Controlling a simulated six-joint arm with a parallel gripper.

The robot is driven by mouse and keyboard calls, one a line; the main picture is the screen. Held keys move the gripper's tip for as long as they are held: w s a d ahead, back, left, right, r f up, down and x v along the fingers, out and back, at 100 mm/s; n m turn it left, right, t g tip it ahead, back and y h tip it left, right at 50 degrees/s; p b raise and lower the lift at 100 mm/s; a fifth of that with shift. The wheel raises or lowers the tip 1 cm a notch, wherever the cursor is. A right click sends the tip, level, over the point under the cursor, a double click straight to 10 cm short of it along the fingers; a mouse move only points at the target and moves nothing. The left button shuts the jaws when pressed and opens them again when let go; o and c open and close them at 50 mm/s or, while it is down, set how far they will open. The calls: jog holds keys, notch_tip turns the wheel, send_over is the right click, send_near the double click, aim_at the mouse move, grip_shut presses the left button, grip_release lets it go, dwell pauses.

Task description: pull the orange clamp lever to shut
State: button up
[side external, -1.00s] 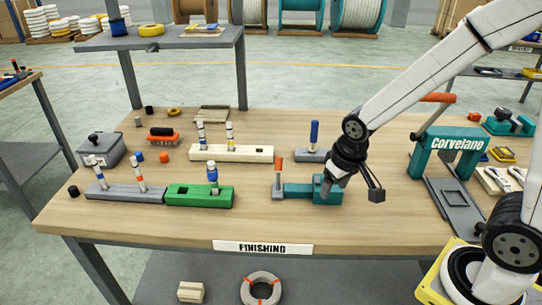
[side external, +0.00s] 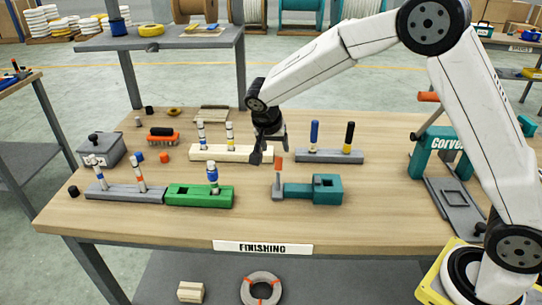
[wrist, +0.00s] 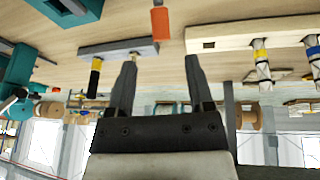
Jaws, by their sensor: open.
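The orange clamp lever (side external: 279,164) has an orange grip on a grey stem and stands upright at the left end of the teal clamp (side external: 298,190). In the wrist view its orange grip (wrist: 160,22) lies beyond the fingertips, roughly centred between them. The teal clamp body (wrist: 75,10) shows at the upper left there. My gripper (side external: 268,155) points down just behind and left of the lever, close to the cream block. In the wrist view my gripper (wrist: 160,61) is open with nothing between its fingers. I cannot tell the exact gap to the lever.
A grey block (side external: 328,156) with blue and black pegs stands to the right. A green block (side external: 200,196) lies left of the clamp. The teal press (side external: 437,150) stands far right.

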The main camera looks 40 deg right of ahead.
aim_at(278, 158)
jog(key=shift+x, duration=3.95)
grip_shut()
jog(key=shift+r, duration=0.1)
